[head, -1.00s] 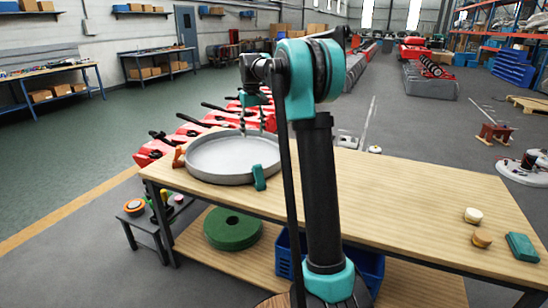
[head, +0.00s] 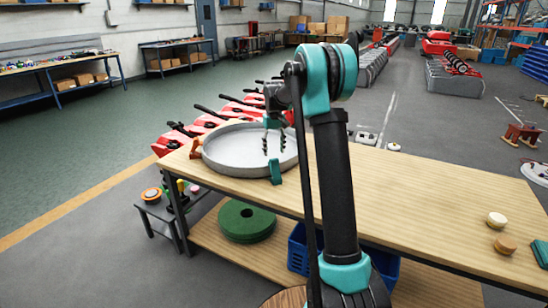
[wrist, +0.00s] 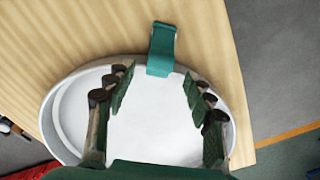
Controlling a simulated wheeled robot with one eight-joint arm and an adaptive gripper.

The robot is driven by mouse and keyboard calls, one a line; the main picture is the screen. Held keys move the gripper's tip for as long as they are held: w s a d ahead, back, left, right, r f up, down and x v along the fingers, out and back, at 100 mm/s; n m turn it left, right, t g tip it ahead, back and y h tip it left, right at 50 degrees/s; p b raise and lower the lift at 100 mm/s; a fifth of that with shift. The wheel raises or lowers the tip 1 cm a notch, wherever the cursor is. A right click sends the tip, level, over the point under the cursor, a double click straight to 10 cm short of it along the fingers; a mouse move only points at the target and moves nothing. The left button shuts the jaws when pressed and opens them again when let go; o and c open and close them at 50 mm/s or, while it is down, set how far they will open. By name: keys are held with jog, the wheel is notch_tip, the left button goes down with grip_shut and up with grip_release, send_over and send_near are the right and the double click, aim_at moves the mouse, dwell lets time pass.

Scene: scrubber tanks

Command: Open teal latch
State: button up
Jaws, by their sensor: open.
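The teal latch (head: 276,172) sits on the near rim of a round, shallow grey tank (head: 222,168) on the wooden workbench. In the wrist view the teal latch (wrist: 162,48) is a flat strap over the white tank's rim (wrist: 62,130), ahead of the fingertips and roughly centred between them. My gripper (head: 274,152) hangs above the tank, just behind the latch in the head view. In the wrist view my gripper (wrist: 157,85) has its fingers wide apart with nothing between them. It looks clear of the latch. An orange latch (head: 196,148) is on the tank's left side.
The workbench top (head: 400,190) is mostly clear right of the tank. Small round pieces (head: 496,219) and a teal block (head: 540,252) lie at its right end. Red machines (head: 245,110) stand behind the tank. A green disc (head: 246,220) and a blue crate (head: 297,248) sit on the lower shelf.

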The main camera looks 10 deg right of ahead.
aim_at(274, 159)
jog(key=shift+f, duration=1.9)
jog(key=shift+c, duration=0.2)
grip_shut()
